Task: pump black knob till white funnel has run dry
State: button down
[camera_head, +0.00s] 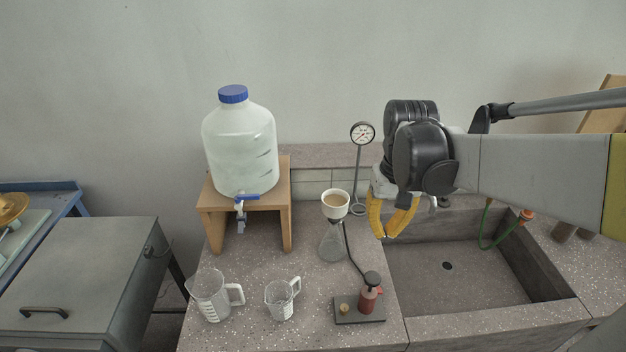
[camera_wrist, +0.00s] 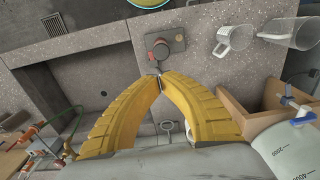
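The black knob (camera_head: 373,278) sits on top of a small red pump (camera_head: 367,300) on a dark base plate, near the bench's front edge. The knob also shows in the wrist view (camera_wrist: 160,52), just beyond my fingertips. The white funnel (camera_head: 335,205) stands on a clear conical flask (camera_head: 332,246) and holds tan liquid. A dark hose runs from the flask area to the pump. My gripper (camera_head: 385,236) has yellow fingers, shut and empty, above the sink's left edge, up and behind the knob. Its fingertips (camera_wrist: 159,79) meet in the wrist view. I cannot make out the funnel there.
A pressure gauge (camera_head: 362,133) stands behind the funnel. A large water bottle (camera_head: 239,150) with a blue tap sits on a wooden stand (camera_head: 283,215) at left. Two clear jugs (camera_head: 212,298) (camera_head: 281,299) stand left of the pump. The sink (camera_head: 470,285) is at right.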

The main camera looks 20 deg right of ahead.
aim_at(376, 274)
jog(key=shift+d+f, duration=0.1)
jog(key=shift+d, duration=0.1)
notch_tip(376, 274, down, 14)
jog(key=b, duration=0.5)
jog(key=shift+a+b, duration=0.1)
jog(key=shift+b, duration=0.25)
notch_tip(376, 274, down, 4)
jog(key=b, duration=0.3)
jog(key=shift+f, duration=0.15)
notch_tip(376, 274, up, 14)
jog(key=p, duration=0.7)
